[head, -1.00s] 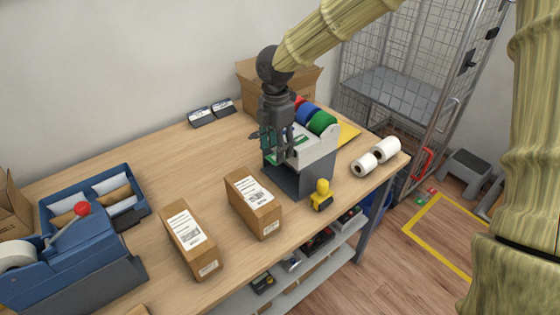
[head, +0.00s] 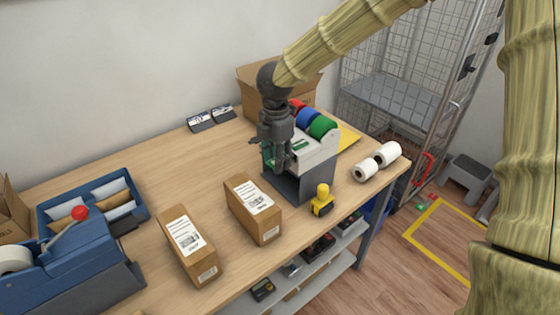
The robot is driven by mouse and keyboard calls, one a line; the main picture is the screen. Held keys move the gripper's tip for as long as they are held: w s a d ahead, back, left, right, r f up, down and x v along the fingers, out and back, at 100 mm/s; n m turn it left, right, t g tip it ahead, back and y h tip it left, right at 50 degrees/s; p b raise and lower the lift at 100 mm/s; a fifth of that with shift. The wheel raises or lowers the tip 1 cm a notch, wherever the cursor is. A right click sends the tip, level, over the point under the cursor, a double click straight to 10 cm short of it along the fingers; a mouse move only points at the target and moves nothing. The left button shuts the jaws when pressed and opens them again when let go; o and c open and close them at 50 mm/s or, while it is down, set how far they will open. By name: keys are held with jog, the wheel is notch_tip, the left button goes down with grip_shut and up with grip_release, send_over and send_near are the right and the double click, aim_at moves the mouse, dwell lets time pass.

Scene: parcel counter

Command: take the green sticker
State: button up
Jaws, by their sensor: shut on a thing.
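The label dispenser (head: 318,160) stands on the table with a red, a blue and a green roll (head: 322,126) at its top. The green sticker (head: 299,146) shows as a small green patch at the dispenser's front, beside my gripper. My gripper (head: 281,166) points down in front of the dispenser, its fingers close together and shut on the sticker. The fingers hide part of the sticker and of the dispenser's front, so I cannot see whether the sticker is free of the dispenser.
Two labelled cartons (head: 254,208) (head: 188,245) lie left of the dispenser. An open cardboard box (head: 255,90) is behind my gripper. Bare table (head: 190,165) lies to the left.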

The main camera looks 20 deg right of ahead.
jog(key=shift+r, duration=0.15)
jog(key=shift+s+a+r+p, duration=0.1)
jog(key=shift+a+r+p, duration=0.2)
jog(key=shift+r+p, duration=0.4)
jog(key=shift+s+a+r+p, duration=0.1)
jog(key=shift+a+r+p, duration=0.2)
jog(key=shift+r+p, duration=0.35)
jog(key=shift+r, duration=0.1)
notch_tip(320, 180, up, 9)
jog(key=d+p, duration=0.1)
jog(key=p, duration=0.4)
jog(key=shift+w, duration=0.2)
jog(key=shift+d, duration=0.1)
